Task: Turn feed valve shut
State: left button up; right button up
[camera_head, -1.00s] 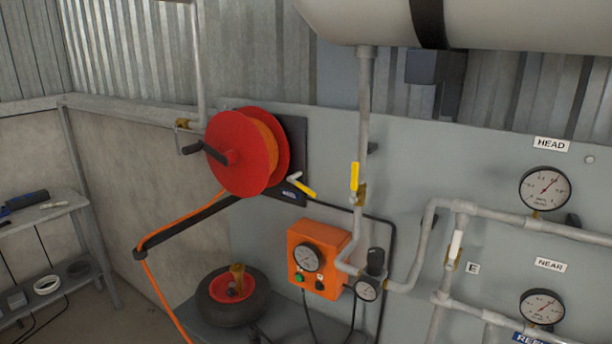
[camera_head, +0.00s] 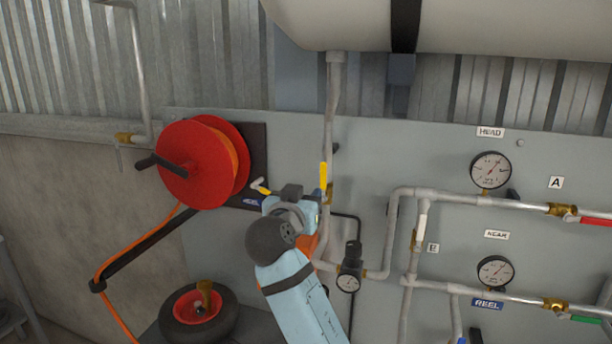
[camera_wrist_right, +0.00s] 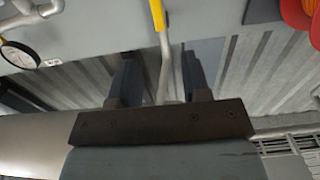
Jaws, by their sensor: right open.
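A yellow lever handle (camera_head: 323,174) stands upright, in line with the vertical pipe (camera_head: 332,105) that comes down from the tank. I take it as the feed valve, though no label shows on it. Its brass body is partly hidden behind my right gripper (camera_head: 305,193). That gripper is open and empty, just left of and below the lever in the head view. In the right wrist view the yellow lever (camera_wrist_right: 158,15) is at the top, beyond my open right gripper (camera_wrist_right: 160,72), with the pipe showing between its fingers. Contact is not visible. My left gripper is not in view.
A red hose reel (camera_head: 199,164) juts out left of the lever. A small valve (camera_head: 260,187) sits beside it. Gauges (camera_head: 490,170) and pipes crowd the panel on the right. The tank (camera_head: 480,25) hangs above. A wheel (camera_head: 198,315) lies below left.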

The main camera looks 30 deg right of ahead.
aim_at(323, 174)
jog(key=p+x, duration=0.4)
jog(key=x, duration=0.8)
jog(key=shift+d+r, duration=0.15)
jog(key=shift+d, duration=0.25)
jog(key=shift+w+d+p, duration=0.35)
jog(key=shift+w+d, duration=0.1)
jog(key=shift+d, duration=0.05)
jog(key=shift+c, duration=0.9)
grip_shut()
